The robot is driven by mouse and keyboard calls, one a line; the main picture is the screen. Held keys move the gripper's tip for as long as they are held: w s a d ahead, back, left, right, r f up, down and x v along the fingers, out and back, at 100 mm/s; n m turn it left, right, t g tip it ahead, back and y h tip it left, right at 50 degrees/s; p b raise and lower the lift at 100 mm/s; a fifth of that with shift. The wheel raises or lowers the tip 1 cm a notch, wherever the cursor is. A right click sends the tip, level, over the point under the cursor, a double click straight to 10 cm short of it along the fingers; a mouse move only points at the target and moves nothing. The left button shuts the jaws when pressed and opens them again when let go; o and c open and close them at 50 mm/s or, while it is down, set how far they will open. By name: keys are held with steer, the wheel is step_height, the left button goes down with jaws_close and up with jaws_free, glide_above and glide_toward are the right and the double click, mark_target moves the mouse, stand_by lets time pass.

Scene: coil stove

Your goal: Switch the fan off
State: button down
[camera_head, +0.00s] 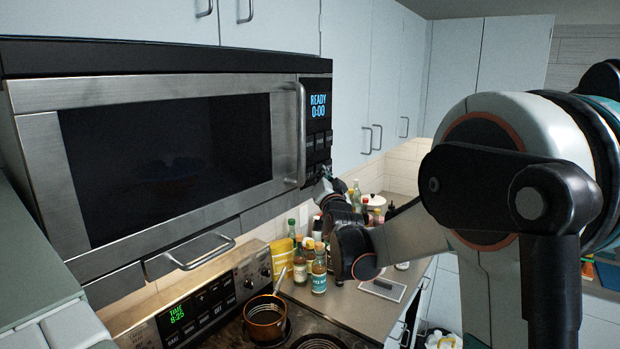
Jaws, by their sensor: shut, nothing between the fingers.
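A steel microwave (170,160) hangs above the stove, with a dark door window and a vertical handle (301,135). Its black control panel (318,130) at the right shows "READY 0:00" in blue above rows of dark buttons. My gripper (326,186) is at the lower end of this panel, pointing up and left towards it. It is shut and empty. The lowest buttons are partly hidden behind it, and I cannot tell whether the fingertips touch the panel. I cannot read the button labels or see whether the fan runs.
Below are the stove (215,310) with a green display and a copper-coloured pot (265,318). Several bottles (319,272) and a scale (382,289) stand on the counter to the right, under my wrist. White cabinets (345,75) close off the space above and behind.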

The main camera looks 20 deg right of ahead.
steer(key=s+d, duration=0.2)
steer(key=s, duration=0.1)
steer(key=s+d, duration=0.1)
steer(key=s, duration=0.1)
steer(key=shift+d, duration=0.15)
steer(key=c, duration=2.3)
jaws_free()
